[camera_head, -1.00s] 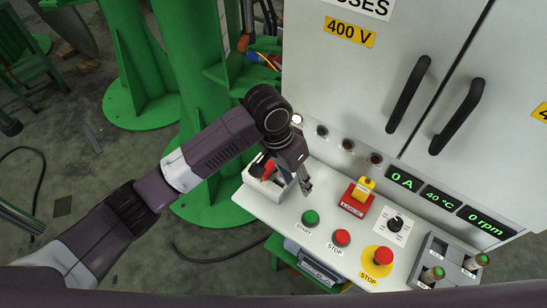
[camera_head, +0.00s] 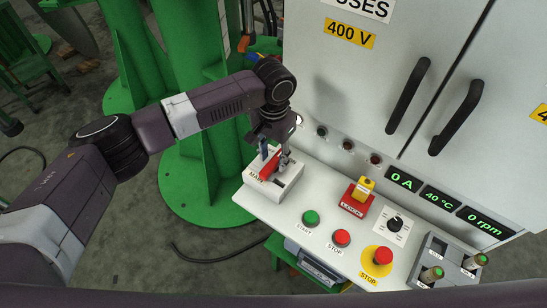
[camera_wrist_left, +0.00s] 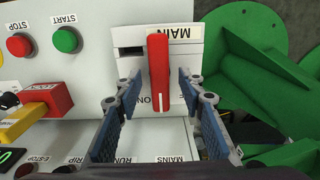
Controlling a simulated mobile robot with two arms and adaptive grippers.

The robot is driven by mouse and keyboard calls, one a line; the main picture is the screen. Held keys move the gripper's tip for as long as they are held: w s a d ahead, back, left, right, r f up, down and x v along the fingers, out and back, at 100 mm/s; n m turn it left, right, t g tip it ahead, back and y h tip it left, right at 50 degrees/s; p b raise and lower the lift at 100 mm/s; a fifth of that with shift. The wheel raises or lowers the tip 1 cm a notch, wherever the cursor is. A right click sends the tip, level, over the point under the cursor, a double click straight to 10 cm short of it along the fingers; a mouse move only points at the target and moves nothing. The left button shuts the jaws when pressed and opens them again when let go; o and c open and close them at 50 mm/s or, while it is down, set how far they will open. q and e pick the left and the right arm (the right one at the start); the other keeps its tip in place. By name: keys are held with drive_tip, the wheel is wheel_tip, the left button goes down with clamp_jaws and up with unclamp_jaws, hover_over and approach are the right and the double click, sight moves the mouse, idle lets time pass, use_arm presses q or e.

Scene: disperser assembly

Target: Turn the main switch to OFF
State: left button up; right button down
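The main switch is a white box (camera_head: 285,187) labelled MAIN at the left end of the control panel, with a red lever (camera_head: 270,165) on its face. In the left wrist view the lever (camera_wrist_left: 158,65) stands lengthwise, and its near end covers part of a label that appears to read ON. My left gripper (camera_head: 273,156) is at the lever. In the wrist view its two blue-padded fingers (camera_wrist_left: 157,92) are open, one on each side of the lever, with a gap on both sides. My right gripper is not in view.
Right of the switch are a green START button (camera_head: 310,218), a red STOP button (camera_head: 341,238), a yellow-and-red lock (camera_head: 359,194), a black knob (camera_head: 396,223) and an emergency stop (camera_head: 382,257). The grey cabinet (camera_head: 350,85) rises behind. Green columns (camera_head: 190,70) stand at the left.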

use_arm(q)
drive_tip(key=shift+f, duration=0.5)
drive_tip(key=shift+c, duration=0.4)
clamp_jaws()
drive_tip(key=shift+r+n+p, duration=0.15)
drive_tip(key=shift+n+p, duration=0.15)
drive_tip(key=shift+p, duration=0.3)
drive_tip(key=n+p, duration=0.9)
drive_tip(key=p, duration=0.3)
drive_tip(key=shift+s+r, duration=0.1)
drive_tip(key=shift+s, duration=0.05)
drive_tip(key=n+p, duration=0.3)
drive_tip(key=shift+d+n, duration=0.1)
drive_tip(key=shift+n, duration=0.2)
drive_tip(key=n+p, duration=0.1)
drive_tip(key=n, duration=0.2)
drive_tip(key=shift+f+n+p, duration=0.2)
drive_tip(key=shift+n+p, duration=0.35)
drive_tip(key=shift+n, duration=0.25)
